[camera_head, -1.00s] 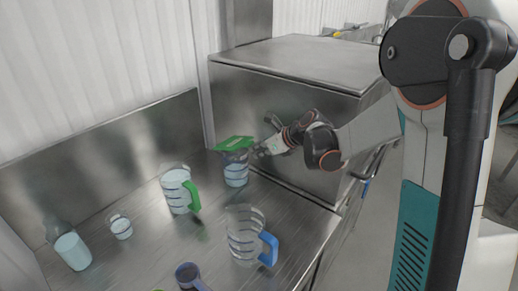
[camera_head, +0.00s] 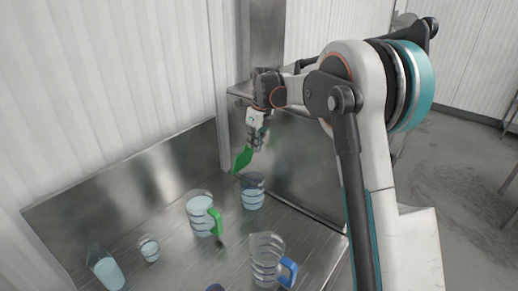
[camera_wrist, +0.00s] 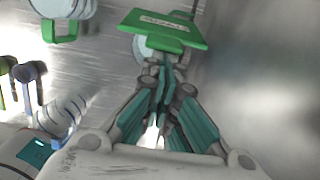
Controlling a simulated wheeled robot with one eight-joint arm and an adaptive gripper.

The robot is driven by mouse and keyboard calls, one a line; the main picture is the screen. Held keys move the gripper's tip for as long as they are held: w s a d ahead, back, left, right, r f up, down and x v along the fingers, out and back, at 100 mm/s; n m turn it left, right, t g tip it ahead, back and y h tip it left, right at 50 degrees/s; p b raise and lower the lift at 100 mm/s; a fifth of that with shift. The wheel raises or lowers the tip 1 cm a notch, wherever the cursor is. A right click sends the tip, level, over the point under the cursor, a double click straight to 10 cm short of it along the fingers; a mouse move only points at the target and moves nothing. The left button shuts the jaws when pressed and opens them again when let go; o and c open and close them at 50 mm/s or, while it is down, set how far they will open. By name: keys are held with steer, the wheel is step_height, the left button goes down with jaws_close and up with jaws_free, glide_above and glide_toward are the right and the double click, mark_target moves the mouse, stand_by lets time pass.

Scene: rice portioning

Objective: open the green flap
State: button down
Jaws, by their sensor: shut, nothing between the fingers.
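The green flap (camera_head: 242,160) stands steeply tilted at the left rim of a clear container (camera_head: 252,192) with bluish-white contents. The container's top shows uncovered. In the wrist view the flap (camera_wrist: 160,30) is a flat green plate with lettering, just beyond my fingertips. My gripper (camera_head: 254,147) is above the container, right beside the flap's upper part. In the wrist view my gripper (camera_wrist: 164,72) has its fingers together with nothing between them. I cannot tell whether the fingertips touch the flap. The wrist view mostly hides the container behind the flap.
A clear jug with a green handle (camera_head: 203,215) stands left of the container. A jug with a blue handle (camera_head: 266,260) is in front. A small cup (camera_head: 149,248) and a tilted bottle (camera_head: 105,268) are at left.

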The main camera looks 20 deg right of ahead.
steer(key=shift+w+a+r+p, duration=0.3)
steer(key=shift+w+a, duration=0.4)
steer(key=shift+w, duration=0.3)
steer(key=shift+w+a+r+p, duration=0.2)
steer(key=shift+w+a+r, duration=0.15)
steer(key=shift+w+a, duration=0.5)
steer(key=shift+w+d, duration=0.1)
steer(key=shift+r, duration=0.1)
